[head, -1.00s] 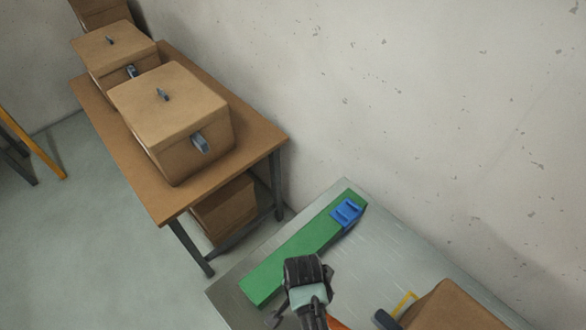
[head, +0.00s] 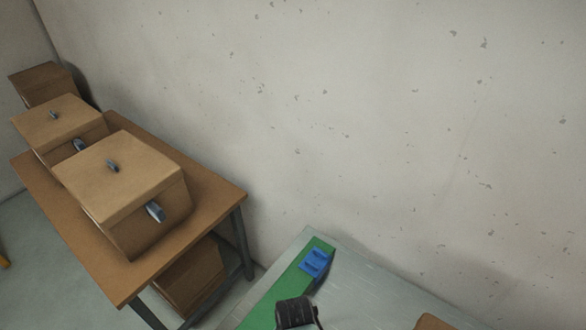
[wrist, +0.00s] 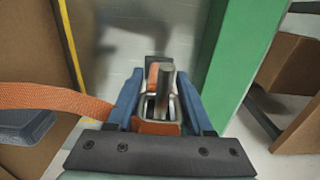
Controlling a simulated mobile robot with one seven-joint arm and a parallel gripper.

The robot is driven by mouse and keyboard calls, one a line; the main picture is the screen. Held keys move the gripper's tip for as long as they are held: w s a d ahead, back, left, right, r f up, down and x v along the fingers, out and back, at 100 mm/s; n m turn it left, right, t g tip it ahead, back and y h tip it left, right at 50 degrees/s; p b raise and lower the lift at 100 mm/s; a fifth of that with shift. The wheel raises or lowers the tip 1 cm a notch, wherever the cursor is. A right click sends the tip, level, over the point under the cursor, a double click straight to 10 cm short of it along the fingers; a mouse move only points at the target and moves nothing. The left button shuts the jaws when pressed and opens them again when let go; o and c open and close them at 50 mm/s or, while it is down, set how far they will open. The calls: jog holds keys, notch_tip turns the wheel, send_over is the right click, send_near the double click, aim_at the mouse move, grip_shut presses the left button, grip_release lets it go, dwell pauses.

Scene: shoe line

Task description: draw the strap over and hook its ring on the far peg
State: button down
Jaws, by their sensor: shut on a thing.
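My gripper (wrist: 158,108) is shut on the strap's ring end in the wrist view. The orange strap (wrist: 58,97) runs in from the left and ends between the blue fingers. A pale metal ring (wrist: 177,112) shows there, partly hidden by the fingers. A grey upright peg (wrist: 167,82) stands at the ring; I cannot tell whether the ring is around it or only in line with it. In the head view my gripper (head: 297,316) is at the bottom edge, its fingers hidden, overlapping the green strip (head: 286,291).
The green strip also runs along the right of the wrist view (wrist: 236,50). A blue block (head: 315,263) sits at its far end. A brown box (wrist: 24,55) stands on the left. A table (head: 219,197) with lidded boxes stands left of the workbench (head: 352,292).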

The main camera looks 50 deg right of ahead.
dwell(0.3)
jog(key=shift+c, duration=1)
grip_release()
notch_tip(320, 180, up, 13)
jog(key=shift+b, duration=0.45)
